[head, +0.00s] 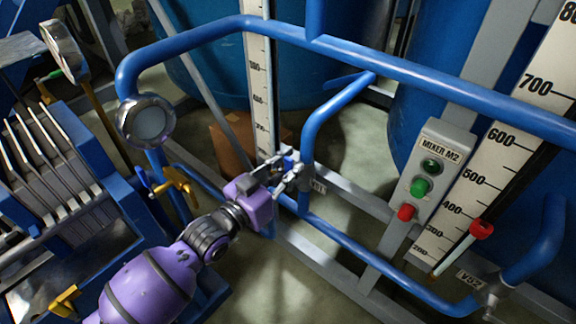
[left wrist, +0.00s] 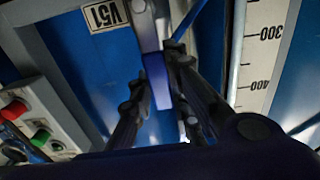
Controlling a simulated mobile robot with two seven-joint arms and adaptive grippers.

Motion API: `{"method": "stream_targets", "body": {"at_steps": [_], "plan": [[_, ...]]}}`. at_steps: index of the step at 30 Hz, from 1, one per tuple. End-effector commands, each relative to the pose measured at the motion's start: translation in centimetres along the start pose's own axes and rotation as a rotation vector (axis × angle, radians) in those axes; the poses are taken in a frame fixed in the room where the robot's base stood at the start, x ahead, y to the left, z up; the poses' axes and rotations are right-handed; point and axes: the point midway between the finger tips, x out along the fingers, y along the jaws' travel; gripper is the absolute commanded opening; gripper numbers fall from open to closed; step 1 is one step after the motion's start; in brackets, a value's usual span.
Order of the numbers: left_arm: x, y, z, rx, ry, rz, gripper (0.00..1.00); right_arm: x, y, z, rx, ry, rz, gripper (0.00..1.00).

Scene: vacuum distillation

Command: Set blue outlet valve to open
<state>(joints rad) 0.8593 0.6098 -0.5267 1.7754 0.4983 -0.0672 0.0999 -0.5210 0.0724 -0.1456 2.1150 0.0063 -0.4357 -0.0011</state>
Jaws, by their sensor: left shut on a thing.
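My left gripper (head: 284,178) reaches in from the left and is at the valve marked V51 on the blue pipe. In the left wrist view, its two fingers (left wrist: 160,85) stand on either side of the blue valve handle (left wrist: 157,80) and are shut on it. The V51 label (left wrist: 101,15) shows beside the valve. In the head view the handle (head: 289,163) is mostly hidden by the fingers, so its exact angle is hard to tell. My right gripper is not in view.
Blue pipes (head: 420,82) run above and below the valve. The MIXER M2 box (head: 427,170) with green and red buttons stands to the right. Yellow valves (head: 178,184) and a round gauge (head: 146,121) are at the left.

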Motion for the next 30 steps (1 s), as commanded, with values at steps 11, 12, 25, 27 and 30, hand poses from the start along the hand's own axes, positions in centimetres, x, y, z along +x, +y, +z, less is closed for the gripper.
{"method": "stream_targets", "body": {"at_steps": [11,12,25,27,30], "plan": [[0.0,0.0,0.1,-0.002,-0.001,0.0,0.34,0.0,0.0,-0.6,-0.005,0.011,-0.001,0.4],[0.0,0.0,0.1,-0.002,-0.001,0.0,0.36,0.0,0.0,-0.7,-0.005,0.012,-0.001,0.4],[-1.4,-0.1,0.2,-0.002,-0.003,-0.001,0.36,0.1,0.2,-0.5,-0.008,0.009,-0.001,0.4],[-2.6,0.0,0.2,-0.001,-0.003,-0.001,0.36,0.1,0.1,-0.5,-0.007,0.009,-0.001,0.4],[-4.8,-0.1,0.2,-0.001,-0.003,-0.001,0.36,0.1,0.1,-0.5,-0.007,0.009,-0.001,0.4]]}}
